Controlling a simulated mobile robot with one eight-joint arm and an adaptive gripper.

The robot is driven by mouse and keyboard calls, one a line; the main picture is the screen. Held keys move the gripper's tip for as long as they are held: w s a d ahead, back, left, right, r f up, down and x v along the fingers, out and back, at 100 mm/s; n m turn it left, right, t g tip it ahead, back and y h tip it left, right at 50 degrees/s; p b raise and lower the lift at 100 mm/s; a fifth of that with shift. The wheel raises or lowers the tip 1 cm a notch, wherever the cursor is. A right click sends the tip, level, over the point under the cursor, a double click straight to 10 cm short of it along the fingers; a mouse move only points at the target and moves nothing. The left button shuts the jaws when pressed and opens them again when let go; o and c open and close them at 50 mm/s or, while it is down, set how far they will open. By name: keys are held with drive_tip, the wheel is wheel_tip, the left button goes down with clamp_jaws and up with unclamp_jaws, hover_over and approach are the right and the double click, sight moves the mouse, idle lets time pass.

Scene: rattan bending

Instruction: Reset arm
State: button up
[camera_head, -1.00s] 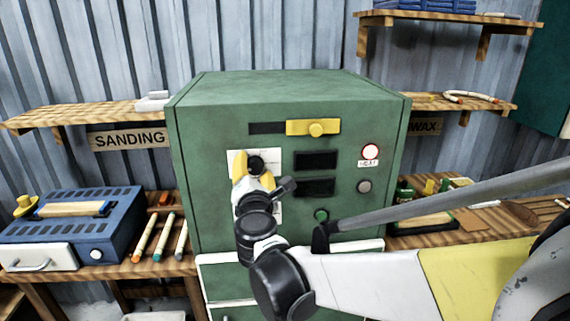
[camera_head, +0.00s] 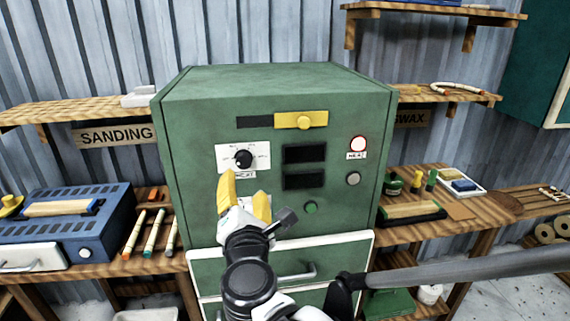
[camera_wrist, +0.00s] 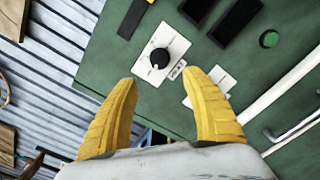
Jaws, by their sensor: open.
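My gripper (camera_head: 245,196) has yellow fingers, spread apart with nothing between them. It is in front of the lower front panel of the green machine (camera_head: 270,85), below a black dial (camera_head: 243,158) on a white plate. In the wrist view my gripper (camera_wrist: 165,100) is open, and the dial (camera_wrist: 160,58) shows beyond the fingertips, apart from them. A second white plate (camera_wrist: 208,85) lies partly behind the right finger. My arm runs down to the bottom edge of the head view.
The machine carries a yellow slider (camera_head: 301,120), a lit heat lamp (camera_head: 358,143) and a green button (camera_head: 311,208). A white-edged drawer (camera_head: 290,265) is below. A blue sanding box (camera_head: 75,225) and sticks (camera_head: 148,232) are at left. A shelf with small tools (camera_head: 440,210) is at right.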

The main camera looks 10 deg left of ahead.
drive_tip(key=d+f+m+g+h, duration=0.2)
drive_tip(key=d+f+m+h, duration=0.15)
drive_tip(key=d+m, duration=0.7)
drive_tip(key=d+f+m+g+h, duration=0.25)
drive_tip(key=d+m+h, duration=0.2)
drive_tip(key=d, duration=1.05)
drive_tip(key=s+d+f+m+g+y, duration=0.1)
drive_tip(key=s+d+f+m+g, duration=0.2)
drive_tip(key=s+m, duration=0.4)
drive_tip(key=s+d+f+m+g+y, duration=0.2)
drive_tip(key=s+d+f+m, duration=0.3)
drive_tip(key=s+m, duration=0.3)
drive_tip(key=shift+s+d+g+b, duration=0.25)
drive_tip(key=shift+s+g+b, duration=0.05)
drive_tip(key=shift+s+g, duration=0.2)
